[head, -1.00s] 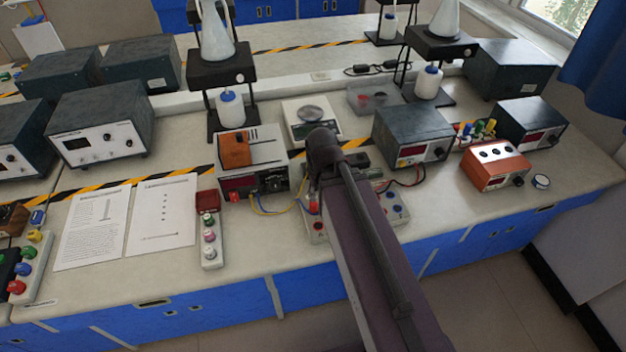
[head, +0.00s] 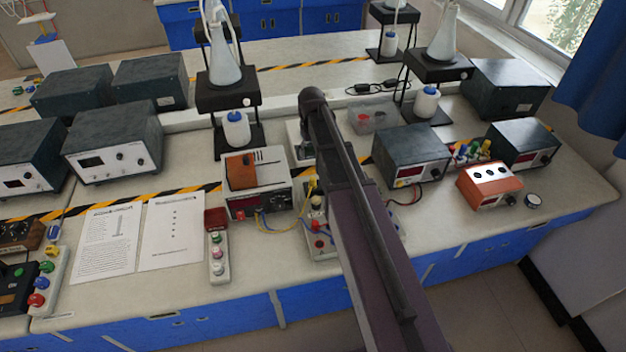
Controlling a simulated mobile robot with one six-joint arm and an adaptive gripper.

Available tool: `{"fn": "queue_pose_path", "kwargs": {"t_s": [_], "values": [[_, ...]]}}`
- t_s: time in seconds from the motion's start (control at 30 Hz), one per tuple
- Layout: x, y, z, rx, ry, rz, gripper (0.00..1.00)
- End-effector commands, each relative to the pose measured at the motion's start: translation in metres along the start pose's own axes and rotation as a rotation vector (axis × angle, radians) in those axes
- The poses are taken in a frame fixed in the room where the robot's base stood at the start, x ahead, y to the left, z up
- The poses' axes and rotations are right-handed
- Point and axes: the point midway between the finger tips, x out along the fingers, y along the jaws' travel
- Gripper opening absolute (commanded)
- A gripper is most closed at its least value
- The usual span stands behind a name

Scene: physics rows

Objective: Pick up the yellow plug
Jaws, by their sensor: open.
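Several coloured plugs stand in a cluster between two dark instrument boxes at the right of the bench, and a yellow plug (head: 462,149) shows among them. A yellow lead (head: 311,187) also runs beside the meter at the middle of the bench; its end is too small to make out. My arm reaches up from the bottom over the middle of the bench. My gripper is not visible; the arm hides what lies behind it.
A dark power supply (head: 411,157) and an orange box (head: 489,185) stand near the plugs. A meter with an orange block (head: 240,171) stands left of my arm. Flasks on stands rise behind. Bare bench (head: 440,222) lies at the front right.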

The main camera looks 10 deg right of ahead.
Motion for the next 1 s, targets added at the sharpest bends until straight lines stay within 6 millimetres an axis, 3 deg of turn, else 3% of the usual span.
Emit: {"fn": "queue_pose_path", "kwargs": {"t_s": [0.47, 1.0], "values": [[0.005, 0.000, 0.001, 0.000, 0.000, 0.000, 0.75], [0.044, 0.001, 0.001, 0.001, 0.000, 0.000, 0.75]]}}
